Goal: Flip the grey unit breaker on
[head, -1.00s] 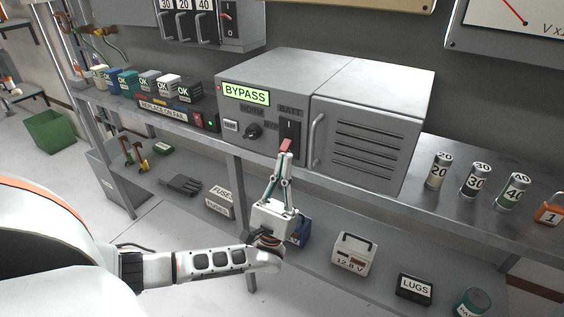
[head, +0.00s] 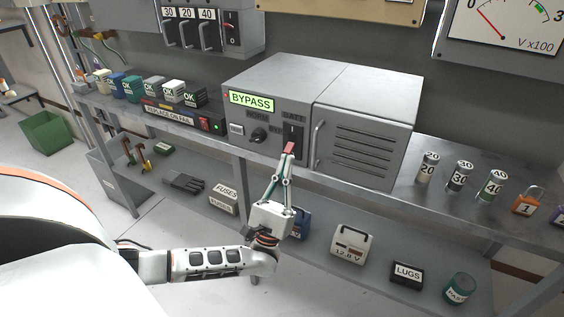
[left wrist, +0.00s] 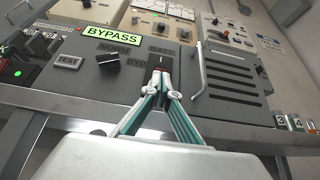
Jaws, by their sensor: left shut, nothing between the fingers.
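The grey unit (head: 265,80) stands on the upper shelf, its green display reading BYPASS. Its breaker (head: 293,133) is a dark plate at the right of the front panel, under the BATT label, with a red toggle at its lower end. My left gripper (head: 289,152) is shut and empty, its fingertips at the red toggle from below; I cannot tell whether they touch. In the left wrist view the closed fingertips (left wrist: 162,82) cover the lower part of the breaker (left wrist: 160,62). My right gripper is not in view.
A black rotary knob (head: 259,135) and a TEST button sit left of the breaker. A door with a handle (head: 319,145) is close on its right. The shelf edge runs below; fuse cylinders (head: 461,175) stand to the right. A 12.8 V box (head: 350,246) is on the lower shelf.

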